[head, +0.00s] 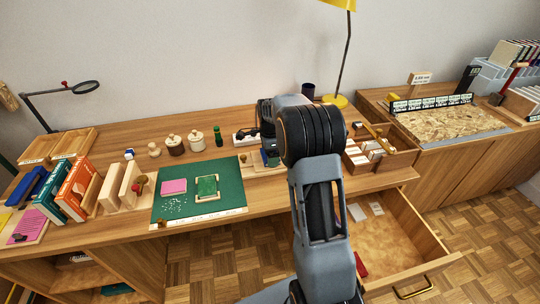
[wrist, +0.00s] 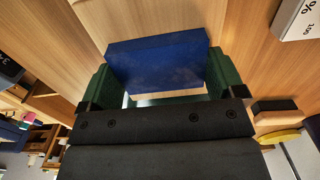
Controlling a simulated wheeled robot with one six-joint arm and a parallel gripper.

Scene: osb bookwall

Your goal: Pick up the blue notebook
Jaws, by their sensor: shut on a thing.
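The blue notebook (wrist: 156,58) is between the green finger pads of my gripper (wrist: 160,80) in the wrist view, with its blue cover facing the camera and a pale edge along its lower side. My gripper is shut on it. In the head view my gripper (head: 268,157) is over the back middle of the wooden desk, right of the green mat. My arm hides much of that area there. From these views I cannot tell whether the notebook touches the desk.
Upright books (head: 77,187) stand at left. Jars (head: 196,141) and a yellow lamp (head: 336,100) stand at the back. An open drawer (head: 415,262) juts out at front right.

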